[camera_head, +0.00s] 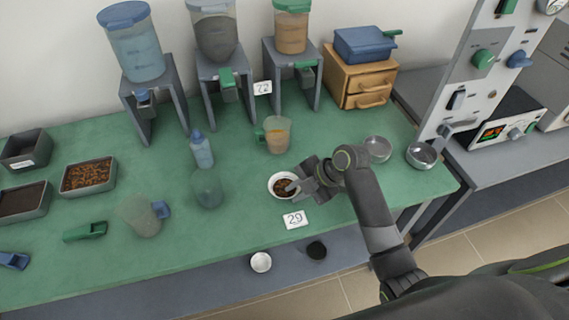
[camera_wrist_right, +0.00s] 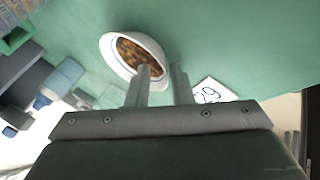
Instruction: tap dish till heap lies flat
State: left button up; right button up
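The white dish (camera_head: 271,188) stands on the green table near its front edge, behind the card marked 29. It holds a brown granular heap (camera_head: 283,186); how flat it lies is too small to tell. My right gripper (camera_head: 296,186) is at the dish's right side. In the right wrist view the fingers (camera_wrist_right: 162,72) stand apart, with one fingertip over the heap (camera_wrist_right: 137,55) and the other just outside the rim of the dish (camera_wrist_right: 112,58). Whether they touch the dish I cannot tell. My left gripper is not in view.
The card (camera_head: 295,219) lies just in front of the dish. A jug of orange-brown liquid (camera_head: 277,137) stands behind it, and a greenish round vessel (camera_head: 209,190) to its left. Metal bowls (camera_head: 378,149) (camera_head: 422,156) are to the right. Dispensers (camera_head: 137,55) line the back.

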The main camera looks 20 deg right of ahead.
jog(key=shift+s+d+f, duration=0.2)
jog(key=shift+s+f, duration=0.1)
jog(key=shift+d+r, duration=0.15)
jog(key=shift+r, duration=0.1)
jog(key=v, duration=1.7)
jog(key=shift+w+r+b, duration=0.15)
jog(key=shift+w+b, duration=0.1)
jog(key=shift+b, duration=0.15)
